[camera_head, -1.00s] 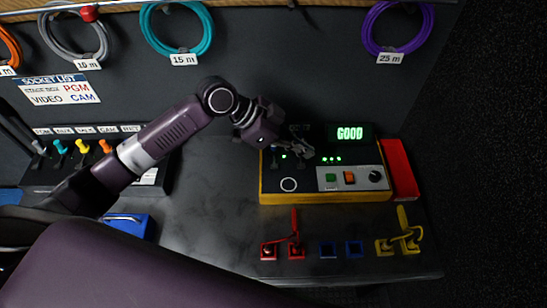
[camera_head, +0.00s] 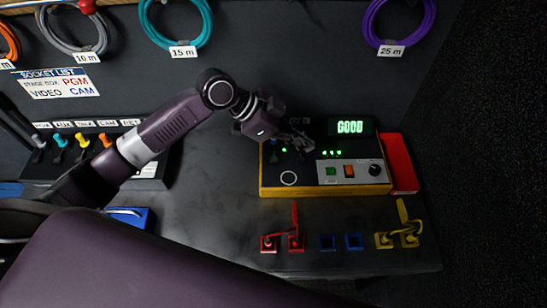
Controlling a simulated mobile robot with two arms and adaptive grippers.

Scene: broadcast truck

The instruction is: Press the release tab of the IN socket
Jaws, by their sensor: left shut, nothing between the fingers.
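The tester box (camera_head: 325,190) is yellow with a black top and stands on the bench, its display (camera_head: 350,127) reading GOOD in green. My left gripper (camera_head: 304,143) is shut and empty over the box's upper left part, where the sockets seem to be. The fingers and wrist partly cover that area, so the IN socket and its release tab cannot be made out. Whether the fingertips touch anything there cannot be told. My right gripper is not in view.
A red block (camera_head: 401,164) sits against the box's right side. Coiled cables, such as a teal one (camera_head: 150,32) and a purple one (camera_head: 368,28), hang on the back wall. A socket list (camera_head: 62,84) is at left.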

